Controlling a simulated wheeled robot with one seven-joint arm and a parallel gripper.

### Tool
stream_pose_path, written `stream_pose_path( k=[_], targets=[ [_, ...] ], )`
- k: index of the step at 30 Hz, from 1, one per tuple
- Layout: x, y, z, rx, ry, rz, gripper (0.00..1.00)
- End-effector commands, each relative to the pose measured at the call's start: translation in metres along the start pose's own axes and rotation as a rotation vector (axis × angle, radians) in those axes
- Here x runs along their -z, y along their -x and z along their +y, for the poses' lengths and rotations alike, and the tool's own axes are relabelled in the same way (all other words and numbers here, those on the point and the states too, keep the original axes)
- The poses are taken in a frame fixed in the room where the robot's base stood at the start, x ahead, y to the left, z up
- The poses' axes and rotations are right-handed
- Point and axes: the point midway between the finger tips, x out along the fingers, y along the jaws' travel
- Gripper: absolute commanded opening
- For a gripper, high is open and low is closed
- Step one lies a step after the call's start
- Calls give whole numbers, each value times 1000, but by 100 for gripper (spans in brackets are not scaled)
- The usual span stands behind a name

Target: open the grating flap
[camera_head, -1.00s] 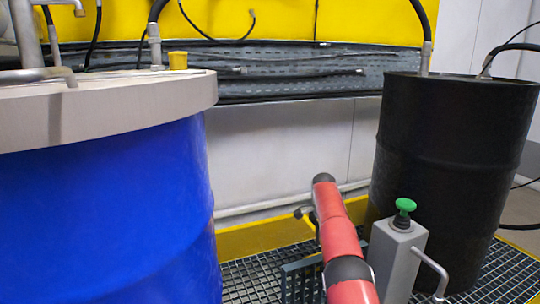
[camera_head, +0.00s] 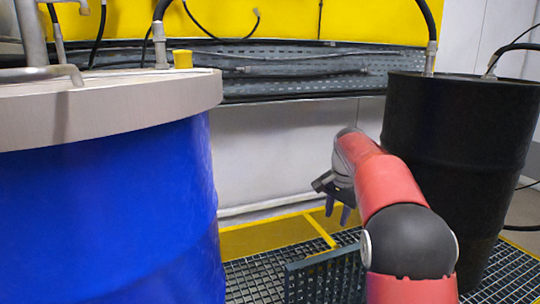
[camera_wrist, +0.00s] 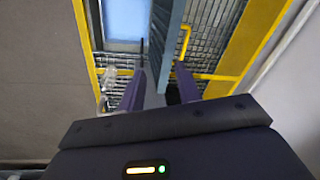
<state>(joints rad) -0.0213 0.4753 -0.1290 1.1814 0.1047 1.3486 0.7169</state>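The grating flap (camera_head: 325,280) is a dark blue-grey grid panel that stands raised, roughly upright, out of the floor grating in the head view. In the wrist view its top edge shows as a long blue-grey bar (camera_wrist: 166,40). My gripper (camera_head: 338,212) points down, above and behind the flap in the head view. In the wrist view my gripper (camera_wrist: 162,85) has its two fingers apart, with the near end of the bar between them. I cannot tell whether a finger touches it. My arm hides the flap's right end in the head view.
A blue drum (camera_head: 120,215) with a grey lid stands at left, a black drum (camera_head: 460,130) at right. Yellow edging (camera_head: 270,238) borders the floor grating. A yellow handle-like bar (camera_wrist: 185,42) and a pale blue rectangular area (camera_wrist: 125,18) flank the flap.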

Motion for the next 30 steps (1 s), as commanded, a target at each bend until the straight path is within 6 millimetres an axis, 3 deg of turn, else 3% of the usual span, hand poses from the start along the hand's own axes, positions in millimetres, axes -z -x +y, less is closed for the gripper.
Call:
stream_pose_path(
  k=[1,6,12,16,21,25,30],
  targets=[
    [-14,19,13,19,38,13,34],
    [-62,57,57,70,191,62,34],
    [-128,78,116,111,381,134,34],
    [-172,77,156,126,509,190,34],
    [-224,58,205,129,668,266,34],
    [-250,40,231,123,758,312,34],
    [-266,26,248,116,815,340,34]
  ],
)
